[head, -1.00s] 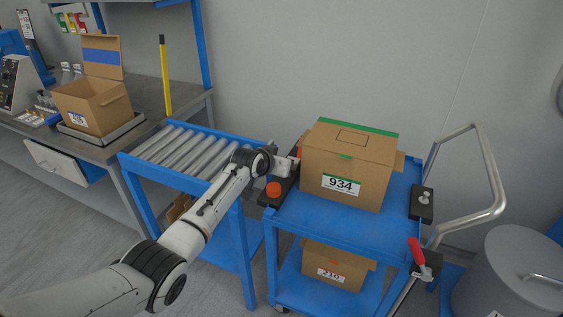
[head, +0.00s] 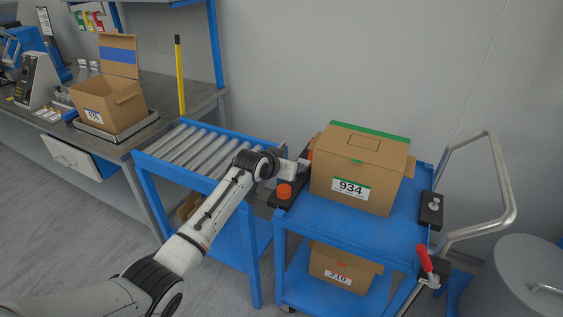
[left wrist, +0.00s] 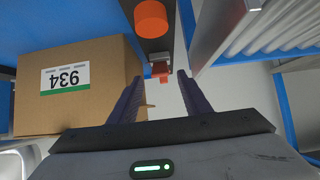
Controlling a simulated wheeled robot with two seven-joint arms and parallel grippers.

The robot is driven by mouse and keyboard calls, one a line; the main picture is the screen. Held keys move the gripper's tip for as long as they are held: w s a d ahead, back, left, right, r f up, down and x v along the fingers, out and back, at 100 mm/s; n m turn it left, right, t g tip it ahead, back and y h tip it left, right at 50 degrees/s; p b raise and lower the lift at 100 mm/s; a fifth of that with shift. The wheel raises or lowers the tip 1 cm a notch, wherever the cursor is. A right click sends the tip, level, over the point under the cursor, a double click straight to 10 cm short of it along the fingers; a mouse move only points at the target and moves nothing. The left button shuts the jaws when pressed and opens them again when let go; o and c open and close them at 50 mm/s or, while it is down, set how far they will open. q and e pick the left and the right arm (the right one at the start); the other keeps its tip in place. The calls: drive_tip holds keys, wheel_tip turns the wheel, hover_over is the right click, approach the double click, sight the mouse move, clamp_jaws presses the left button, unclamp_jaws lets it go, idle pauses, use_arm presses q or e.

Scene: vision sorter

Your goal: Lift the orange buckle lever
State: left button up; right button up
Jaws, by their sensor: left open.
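A small orange-red lever (left wrist: 160,70) shows in the left wrist view at the end of a dark latch block. My left gripper (left wrist: 161,76) is open, with one finger on each side of the lever's line; I cannot tell whether either touches it. In the head view my left gripper (head: 300,168) is at the cart's left edge, between the roller conveyor and the carton. A round orange knob (head: 284,191) stands on the same dark block; it also shows in the left wrist view (left wrist: 151,18). My right gripper is not in view.
A carton marked 934 (head: 357,173) stands on the blue cart (head: 318,215) close beside my gripper. The roller conveyor (head: 200,151) is to the left. A red-handled clamp (head: 424,258) and the metal push handle (head: 505,190) are on the cart's right.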

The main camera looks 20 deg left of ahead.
use_arm(q)
drive_tip(key=v, duration=0.6)
drive_tip(key=shift+p, duration=0.4)
drive_tip(key=shift+s, duration=0.1)
drive_tip(key=shift+c, duration=0.5)
